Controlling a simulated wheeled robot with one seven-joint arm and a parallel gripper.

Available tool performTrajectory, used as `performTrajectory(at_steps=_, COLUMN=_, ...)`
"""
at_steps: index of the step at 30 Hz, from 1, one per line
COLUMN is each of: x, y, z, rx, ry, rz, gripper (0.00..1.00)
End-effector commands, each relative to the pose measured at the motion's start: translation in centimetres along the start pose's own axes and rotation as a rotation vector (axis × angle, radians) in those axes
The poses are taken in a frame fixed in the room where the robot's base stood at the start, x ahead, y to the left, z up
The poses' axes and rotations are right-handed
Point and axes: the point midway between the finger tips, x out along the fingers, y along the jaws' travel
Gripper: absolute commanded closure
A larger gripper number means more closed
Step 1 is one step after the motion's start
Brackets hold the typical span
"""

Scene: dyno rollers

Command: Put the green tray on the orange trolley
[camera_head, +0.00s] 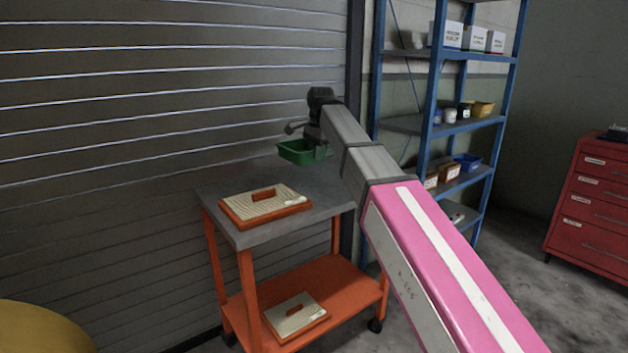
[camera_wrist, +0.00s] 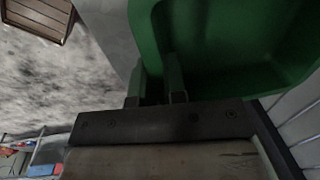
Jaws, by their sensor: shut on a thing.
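The green tray (camera_head: 297,151) is a small open box at the back right of the orange trolley's grey top, in the head view. My gripper (camera_head: 321,152) is shut on its right side. In the wrist view the tray (camera_wrist: 225,50) fills the upper right, and my gripper's fingers (camera_wrist: 156,86) close on its wall. The orange trolley (camera_head: 340,286) has a grey top and a lower orange shelf. The tray appears over the top's back part; I cannot tell whether it touches it.
An orange-rimmed beige board (camera_head: 265,204) lies on the front of the trolley top. A similar board (camera_head: 295,315) lies on the lower shelf. A ribbed shutter (camera_head: 120,160) is behind. Blue shelving (camera_head: 430,110) and a red drawer cabinet (camera_head: 592,205) stand to the right.

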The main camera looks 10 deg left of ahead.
Motion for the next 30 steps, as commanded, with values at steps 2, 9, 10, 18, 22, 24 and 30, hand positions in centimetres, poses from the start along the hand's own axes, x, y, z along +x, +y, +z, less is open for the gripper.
performTrajectory(at_steps=2, x=0.5, y=0.3, z=-0.8, rx=0.002, ry=0.0, rz=0.0, gripper=1.0)
performTrajectory(at_steps=9, x=3.0, y=1.7, z=-5.2, rx=0.002, ry=0.0, rz=0.001, gripper=1.0)
performTrajectory(at_steps=10, x=3.4, y=1.9, z=-5.8, rx=0.003, ry=0.0, rz=0.0, gripper=1.0)
performTrajectory(at_steps=18, x=5.9, y=3.3, z=-10.2, rx=0.001, ry=0.0, rz=0.0, gripper=1.0)
performTrajectory(at_steps=22, x=6.5, y=3.5, z=-11.0, rx=-0.001, ry=0.0, rz=0.0, gripper=1.0)
performTrajectory(at_steps=24, x=6.7, y=3.6, z=-11.2, rx=-0.002, ry=0.0, rz=0.0, gripper=1.0)
performTrajectory(at_steps=30, x=8.7, y=3.9, z=-11.1, rx=-0.002, ry=0.0, rz=0.0, gripper=1.0)
